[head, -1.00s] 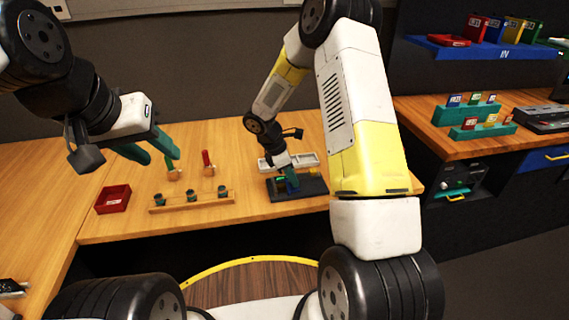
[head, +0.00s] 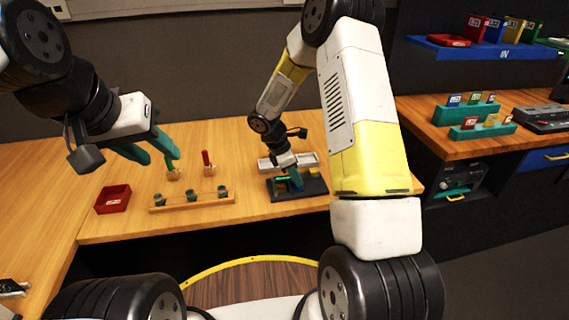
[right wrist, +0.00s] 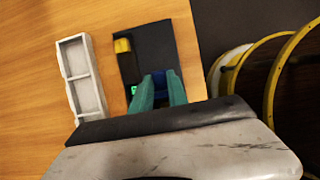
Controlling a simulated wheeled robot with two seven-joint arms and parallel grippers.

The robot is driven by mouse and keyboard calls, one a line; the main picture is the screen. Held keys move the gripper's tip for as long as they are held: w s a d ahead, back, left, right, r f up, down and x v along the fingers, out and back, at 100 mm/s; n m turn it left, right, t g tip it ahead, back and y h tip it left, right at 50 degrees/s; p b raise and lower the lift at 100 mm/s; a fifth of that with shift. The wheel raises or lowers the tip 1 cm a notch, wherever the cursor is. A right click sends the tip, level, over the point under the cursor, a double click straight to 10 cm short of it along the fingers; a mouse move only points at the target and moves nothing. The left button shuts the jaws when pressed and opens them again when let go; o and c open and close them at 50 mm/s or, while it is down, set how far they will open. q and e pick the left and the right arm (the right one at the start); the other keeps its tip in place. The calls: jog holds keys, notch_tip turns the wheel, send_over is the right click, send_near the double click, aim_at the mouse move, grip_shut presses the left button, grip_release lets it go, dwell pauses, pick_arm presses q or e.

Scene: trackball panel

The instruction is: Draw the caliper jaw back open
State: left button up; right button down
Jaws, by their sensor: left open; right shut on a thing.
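The caliper stands on a dark base (head: 312,190) at the right end of the wooden bench. In the right wrist view the base (right wrist: 152,45) carries a yellow block (right wrist: 122,46) and a small green display (right wrist: 134,90). My right gripper (head: 297,182) reaches down onto the base. In the right wrist view its green fingers (right wrist: 162,76) are shut on a blue part (right wrist: 159,86), which looks like the sliding jaw; the fingers partly hide it. My left gripper (head: 162,158) is open and empty above the left part of the bench.
A pale divided tray (head: 305,160) lies just behind the base and also shows in the right wrist view (right wrist: 82,76). A red bin (head: 113,200), a wooden rack (head: 192,202) with dark cups and two upright handled tools stand to the left. The bench front edge is close to the base.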

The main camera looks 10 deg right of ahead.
aim_at(288, 190)
jog(key=c, duration=1.3)
grip_release()
jog(key=shift+d, duration=0.3)
jog(key=shift+a, duration=0.1)
jog(key=v, duration=0.7)
jog(key=shift+r, duration=0.35)
jog(key=shift+a, duration=0.15)
jog(key=s+d+r+m+t+y, duration=0.25)
jog(key=s+r+m, duration=0.7)
jog(key=r, duration=0.65)
jog(key=s+a+r+m+t+y, duration=0.1)
jog(key=s+r+m+y, duration=0.1)
jog(key=s, duration=0.5)
jog(key=s+a+r+m+t+y, duration=0.1)
jog(key=s+r+m+t+y, duration=0.1)
jog(key=s+r+m, duration=0.3)
jog(key=s+m, duration=0.1)
jog(key=s, duration=0.2)
jog(key=shift+s, duration=0.2)
